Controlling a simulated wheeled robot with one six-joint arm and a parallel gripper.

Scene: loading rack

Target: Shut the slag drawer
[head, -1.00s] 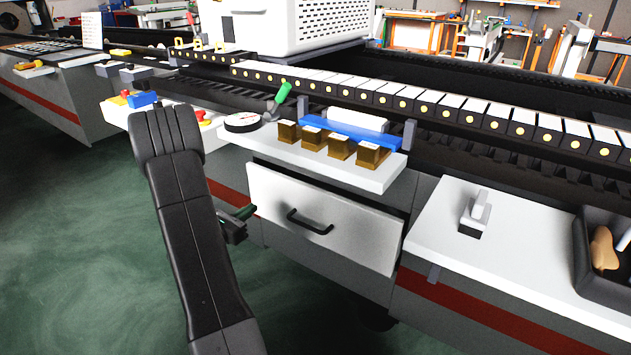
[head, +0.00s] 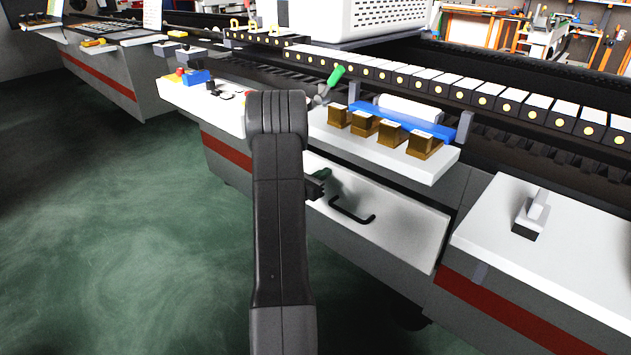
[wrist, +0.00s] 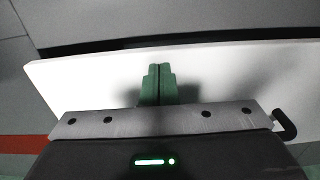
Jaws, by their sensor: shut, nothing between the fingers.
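The slag drawer has a white front (head: 410,227) with a black bar handle (head: 352,214), below the white shelf. Its front stands out from the grey cabinet, with a dark gap along its top edge. My gripper (head: 322,180) is shut and empty, at the left part of the drawer front, left of the handle. In the wrist view the green fingertips (wrist: 159,72) are together against the white drawer front (wrist: 235,70); whether they touch it I cannot tell. The handle's end (wrist: 286,126) shows at the right there. My arm hides the drawer's left end in the head view.
Above the drawer, a white shelf (head: 438,168) carries several brass blocks (head: 389,133) and a green-handled lever (head: 336,75). A white-topped counter (head: 580,240) stands to the right. The green floor (head: 130,240) at left is open.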

